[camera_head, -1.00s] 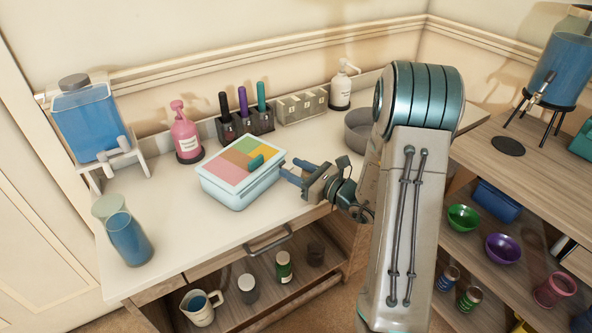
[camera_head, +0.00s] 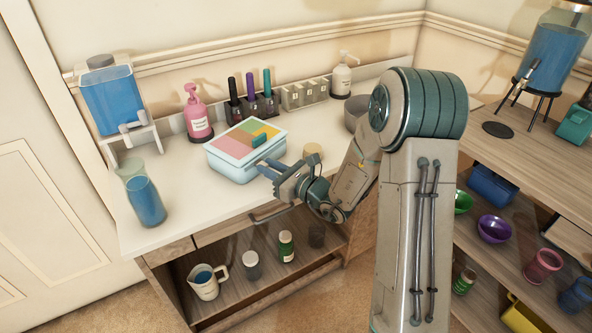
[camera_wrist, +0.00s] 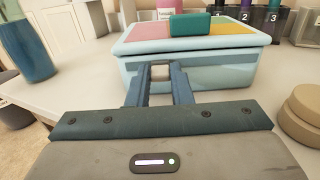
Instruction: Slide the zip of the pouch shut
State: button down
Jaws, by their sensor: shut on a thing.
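No soft pouch or zip is clear to me. A light blue box (camera_head: 232,170) with a lid of coloured panels (camera_head: 240,140) sits on the white counter; it fills the upper wrist view (camera_wrist: 215,72). A teal block (camera_head: 259,139) lies on the lid, also in the wrist view (camera_wrist: 190,25). My gripper (camera_head: 264,168) is low at the box's front right side. In the wrist view its blue fingers (camera_wrist: 162,76) point at the box front and are shut on a small pale piece (camera_wrist: 160,72). I cannot tell what that piece is.
Tan round pieces (camera_wrist: 303,112) stand right of the gripper. A pink pump bottle (camera_head: 197,115) and a marker rack (camera_head: 254,108) stand behind the box. A blue glass (camera_head: 146,202) is at left.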

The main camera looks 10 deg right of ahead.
jog(key=shift+s+a, duration=1)
jog(key=c, duration=1.3)
grip_release()
jog(key=v, duration=1.4)
jog(key=shift+w+a, duration=0.1)
